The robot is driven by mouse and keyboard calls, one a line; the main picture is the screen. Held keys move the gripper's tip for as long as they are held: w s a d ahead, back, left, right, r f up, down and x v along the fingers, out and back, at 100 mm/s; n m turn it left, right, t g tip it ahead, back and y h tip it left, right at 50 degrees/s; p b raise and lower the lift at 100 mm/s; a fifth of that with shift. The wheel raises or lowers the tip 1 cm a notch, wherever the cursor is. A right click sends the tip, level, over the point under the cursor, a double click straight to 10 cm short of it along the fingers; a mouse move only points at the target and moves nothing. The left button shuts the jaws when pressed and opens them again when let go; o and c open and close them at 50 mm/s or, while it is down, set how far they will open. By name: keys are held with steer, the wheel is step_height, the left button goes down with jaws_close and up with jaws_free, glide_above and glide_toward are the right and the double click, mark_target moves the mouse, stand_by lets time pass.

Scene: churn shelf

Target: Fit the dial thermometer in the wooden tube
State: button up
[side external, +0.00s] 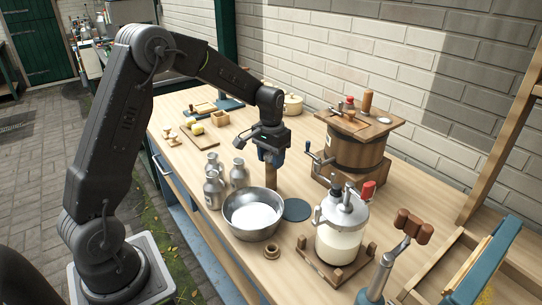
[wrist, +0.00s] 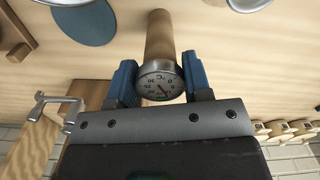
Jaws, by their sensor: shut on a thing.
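My gripper (side external: 270,158) points down over the table, and its blue fingers (wrist: 157,88) are closed on the sides of the dial thermometer (wrist: 160,85). The wooden tube (side external: 271,178) stands upright on the table directly below my gripper. In the wrist view the tube (wrist: 159,38) runs out from behind the dial, in line with it. The thermometer's stem is hidden, and I cannot tell whether the dial touches the tube's rim.
A steel bowl (side external: 252,215) with white contents and a dark blue disc (side external: 296,209) lie in front of the tube. Several metal bottles (side external: 215,185) stand left. A wooden churn (side external: 356,150) stands close right, its crank towards my gripper. A glass churn (side external: 341,228) stands front right.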

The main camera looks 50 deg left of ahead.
stand_by(0.4)
steer(key=o, duration=0.9)
steer(key=shift+c, duration=0.2)
steer(key=c, duration=0.4)
steer(key=shift+o, duration=0.2)
steer(key=shift+r, duration=0.1)
steer(key=shift+r, duration=2.45)
